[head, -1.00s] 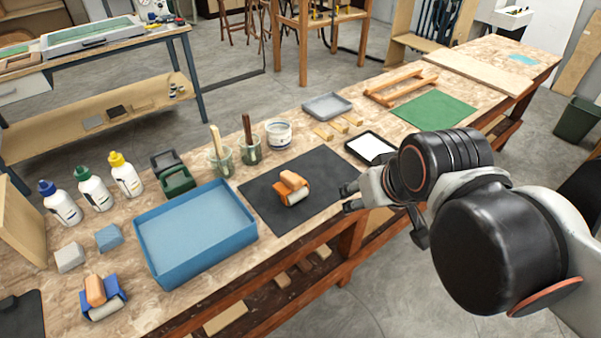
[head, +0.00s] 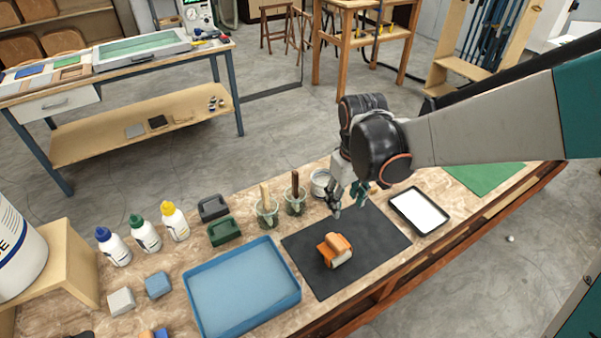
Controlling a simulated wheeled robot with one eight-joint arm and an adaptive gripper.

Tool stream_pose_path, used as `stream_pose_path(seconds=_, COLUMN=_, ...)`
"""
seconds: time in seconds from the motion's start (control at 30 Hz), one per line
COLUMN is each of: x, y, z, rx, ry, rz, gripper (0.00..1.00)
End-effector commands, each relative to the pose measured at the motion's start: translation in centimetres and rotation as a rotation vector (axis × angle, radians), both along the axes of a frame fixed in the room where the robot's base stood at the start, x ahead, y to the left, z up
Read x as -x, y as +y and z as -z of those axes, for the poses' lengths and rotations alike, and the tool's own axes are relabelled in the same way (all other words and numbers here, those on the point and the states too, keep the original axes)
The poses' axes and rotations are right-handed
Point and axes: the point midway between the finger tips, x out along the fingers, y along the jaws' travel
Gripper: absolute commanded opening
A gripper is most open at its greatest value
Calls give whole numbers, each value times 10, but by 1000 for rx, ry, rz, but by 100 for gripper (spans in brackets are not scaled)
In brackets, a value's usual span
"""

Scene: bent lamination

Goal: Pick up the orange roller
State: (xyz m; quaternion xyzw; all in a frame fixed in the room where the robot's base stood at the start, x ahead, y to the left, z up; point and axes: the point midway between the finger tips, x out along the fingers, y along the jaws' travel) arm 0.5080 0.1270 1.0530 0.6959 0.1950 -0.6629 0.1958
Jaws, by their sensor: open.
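The orange roller (head: 337,247) rests on the black mat (head: 378,248) on the workbench, with its pale cylinder toward the near side. My gripper (head: 348,207) is above the far part of the mat, behind the roller and apart from it. Its fingers point down, and they are open and empty.
A blue tray (head: 243,312) stands left of the mat, and a white-topped black tray (head: 420,211) right of it. Brush jars (head: 268,212) and a white tub (head: 321,184) stand close behind, near my gripper. Bottles (head: 146,234) and blocks (head: 158,285) are further left.

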Motion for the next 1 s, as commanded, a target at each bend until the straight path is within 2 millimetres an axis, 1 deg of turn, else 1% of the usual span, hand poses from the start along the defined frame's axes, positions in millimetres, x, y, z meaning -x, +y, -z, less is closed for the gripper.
stream_pose_path(seconds=0.03, x=3, y=9, z=3, rx=6, ry=18, rz=-34, gripper=48)
stream_pose_path(seconds=0.17, x=8, y=17, z=14, rx=14, ry=43, rz=-77, gripper=48)
stream_pose_path(seconds=0.27, x=9, y=18, z=28, rx=15, ry=47, rz=-82, gripper=48)
stream_pose_path(seconds=0.5, x=10, y=17, z=74, rx=14, ry=47, rz=-80, gripper=48)
stream_pose_path(seconds=0.6, x=9, y=17, z=87, rx=14, ry=47, rz=-79, gripper=48)
stream_pose_path(seconds=0.7, x=9, y=17, z=95, rx=14, ry=47, rz=-79, gripper=48)
stream_pose_path(seconds=0.87, x=10, y=17, z=101, rx=14, ry=47, rz=-79, gripper=48)
stream_pose_path(seconds=1.0, x=10, y=17, z=116, rx=14, ry=46, rz=-79, gripper=48)
